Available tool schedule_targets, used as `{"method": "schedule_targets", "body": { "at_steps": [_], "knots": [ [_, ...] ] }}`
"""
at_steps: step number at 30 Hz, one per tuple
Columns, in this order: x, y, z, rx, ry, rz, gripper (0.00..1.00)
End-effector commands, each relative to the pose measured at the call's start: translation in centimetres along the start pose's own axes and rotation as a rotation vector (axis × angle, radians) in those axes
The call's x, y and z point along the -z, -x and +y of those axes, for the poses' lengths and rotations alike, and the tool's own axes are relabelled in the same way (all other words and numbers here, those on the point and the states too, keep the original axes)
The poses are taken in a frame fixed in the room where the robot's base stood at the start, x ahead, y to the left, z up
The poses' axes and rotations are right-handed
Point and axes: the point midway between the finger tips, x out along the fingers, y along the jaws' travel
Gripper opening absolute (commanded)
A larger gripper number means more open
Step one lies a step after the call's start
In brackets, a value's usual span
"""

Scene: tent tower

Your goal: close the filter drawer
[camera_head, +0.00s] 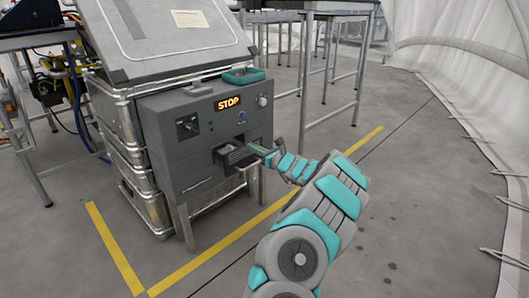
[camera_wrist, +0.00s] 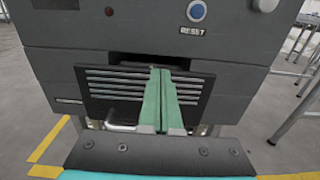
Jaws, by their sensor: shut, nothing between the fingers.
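The filter drawer (camera_head: 233,155) sticks out a little from the front of a dark grey machine (camera_head: 178,135), with its top partly open. In the wrist view the drawer's slatted black front (camera_wrist: 110,84) stands slightly tilted below a dark slot. My gripper (camera_head: 256,149) is shut and empty, with its two green fingers together at the drawer front. In the wrist view the fingertips (camera_wrist: 160,72) overlap the middle of the drawer front near its top edge; I cannot tell for sure whether they touch it.
Metal crates (camera_head: 124,140) stand on the left. Yellow floor tape (camera_head: 118,252) surrounds the machine. Open floor (camera_head: 420,170) lies to the right.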

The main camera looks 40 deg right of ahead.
Motion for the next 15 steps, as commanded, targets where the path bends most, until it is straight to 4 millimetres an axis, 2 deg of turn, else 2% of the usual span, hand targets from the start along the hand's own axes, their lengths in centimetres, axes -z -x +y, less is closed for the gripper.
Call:
{"method": "schedule_targets", "body": {
  "at_steps": [9,15],
  "knots": [
    [0.2,-6.0,0.0,0.000,0.005,0.005,0.00],
    [0.1,-8.5,0.1,-0.002,0.004,0.003,0.00]
  ]
}}
